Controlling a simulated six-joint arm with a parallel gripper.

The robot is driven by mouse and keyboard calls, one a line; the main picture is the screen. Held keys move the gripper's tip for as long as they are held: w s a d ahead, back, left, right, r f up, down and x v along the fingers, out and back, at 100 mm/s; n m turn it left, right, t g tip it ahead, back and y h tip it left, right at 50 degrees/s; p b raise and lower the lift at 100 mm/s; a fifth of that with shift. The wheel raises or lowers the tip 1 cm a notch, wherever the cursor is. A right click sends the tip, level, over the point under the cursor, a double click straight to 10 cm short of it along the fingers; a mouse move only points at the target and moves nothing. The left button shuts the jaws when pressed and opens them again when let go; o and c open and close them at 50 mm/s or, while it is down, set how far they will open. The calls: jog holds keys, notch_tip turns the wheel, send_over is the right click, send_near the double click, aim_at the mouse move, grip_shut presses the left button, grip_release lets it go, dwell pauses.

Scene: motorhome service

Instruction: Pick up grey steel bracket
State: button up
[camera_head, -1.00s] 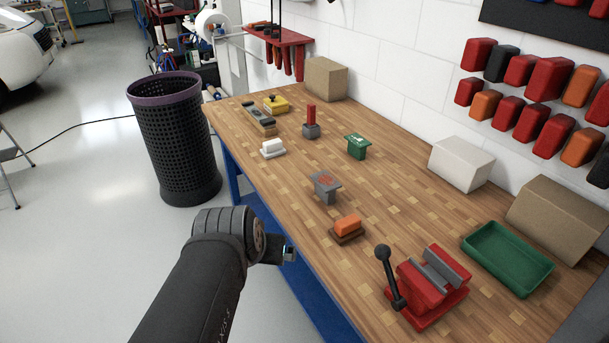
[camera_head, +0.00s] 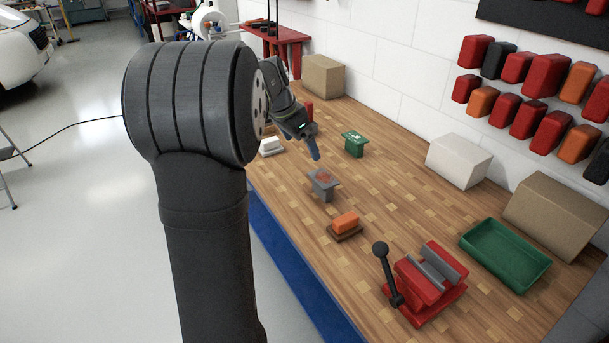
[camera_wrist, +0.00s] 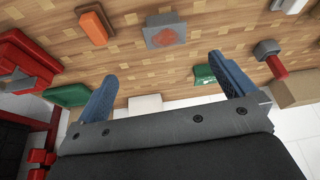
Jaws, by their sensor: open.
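The grey steel bracket (camera_head: 322,184) stands on the wooden workbench (camera_head: 285,215), with a reddish-orange mark on its top plate. In the wrist view the bracket (camera_wrist: 165,32) lies beyond my fingertips, near the top centre. My gripper (camera_head: 314,150) is above the bench, behind and a little left of the bracket in the head view, pointing down. In the wrist view my gripper (camera_wrist: 162,68) has its two blue fingers spread wide with nothing between them. It does not touch the bracket.
An orange-topped block (camera_head: 345,224) sits in front of the bracket, and a green block (camera_head: 354,144) behind it. A red vise (camera_head: 428,283) and green tray (camera_head: 505,254) stand at the right. White (camera_head: 459,161) and brown (camera_head: 560,215) boxes line the wall.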

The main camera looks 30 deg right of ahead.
jog(key=w+d+f+m, duration=0.1)
jog(key=w+d, duration=0.1)
send_near(323, 177)
jog(key=shift+g, duration=0.3)
jog(key=x, duration=1)
jog(key=shift+w+f, duration=0.15)
jog(key=c, duration=1)
jog(key=shift+o, duration=0.2)
